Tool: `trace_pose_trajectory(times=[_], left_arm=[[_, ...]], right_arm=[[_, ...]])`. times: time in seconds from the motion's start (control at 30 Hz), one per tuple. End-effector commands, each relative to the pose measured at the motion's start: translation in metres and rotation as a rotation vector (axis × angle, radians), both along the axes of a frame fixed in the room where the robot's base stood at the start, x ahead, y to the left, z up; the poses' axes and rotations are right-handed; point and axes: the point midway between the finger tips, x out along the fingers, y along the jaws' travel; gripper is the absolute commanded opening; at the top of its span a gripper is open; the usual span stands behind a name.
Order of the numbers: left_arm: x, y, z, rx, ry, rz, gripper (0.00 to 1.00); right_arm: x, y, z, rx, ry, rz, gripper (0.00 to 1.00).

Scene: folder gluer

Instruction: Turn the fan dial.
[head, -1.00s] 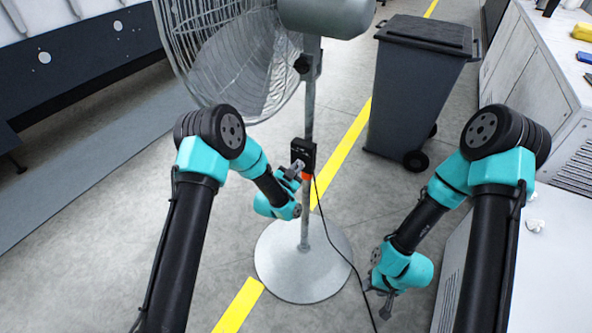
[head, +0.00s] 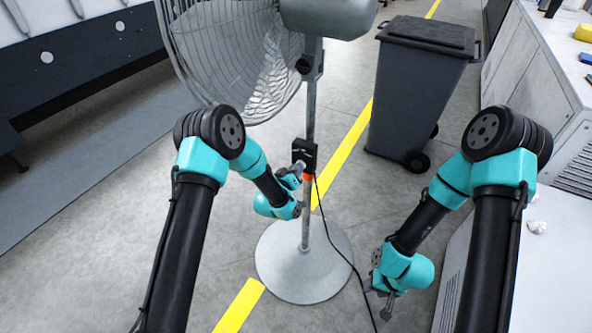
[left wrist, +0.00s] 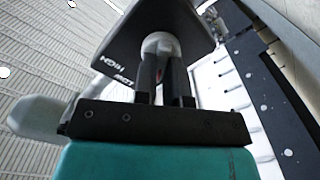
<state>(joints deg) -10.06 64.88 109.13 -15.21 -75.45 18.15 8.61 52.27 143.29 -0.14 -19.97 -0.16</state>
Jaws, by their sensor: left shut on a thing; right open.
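The fan's black control box (head: 304,151) is on the grey pole of the standing fan (head: 240,55), with a small orange part at its lower edge. The round grey fan dial (left wrist: 161,43) sits on that face. My left gripper (head: 297,168) is at the box; in the left wrist view its two dark fingers (left wrist: 164,68) are shut on the dial. My right gripper (head: 380,300) is open and empty, low at the right, apart from the fan.
The fan's round base (head: 290,278) stands on the grey floor, and a black cord (head: 345,258) runs down from the box. A dark wheeled bin (head: 412,95) stands at the back right. A white cabinet (head: 530,255) is along the right. The floor left of the fan is clear.

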Motion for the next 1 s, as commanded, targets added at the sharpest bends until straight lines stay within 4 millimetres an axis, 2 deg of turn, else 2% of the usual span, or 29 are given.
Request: trace_pose_trajectory(times=[0.33,0.83,0.87,1.0], left_arm=[[0.0,0.0007,-0.001,-0.153,0.077,-0.001,0.0],[0.0,0.0008,-0.0011,-0.176,0.089,0.0,0.0],[0.0,0.0008,-0.0011,-0.176,0.089,0.0,0.13],[0.0,0.0008,-0.0011,-0.176,0.089,0.0,0.26]], right_arm=[[0.0,0.0,0.0,0.0,0.0,0.0,0.43],[0.0,0.0,0.0,0.0,0.0,0.0,0.43],[0.0,0.0,0.0,0.0,0.0,0.0,0.43],[0.0,0.0,0.0,0.0,0.0,0.0,0.43]])
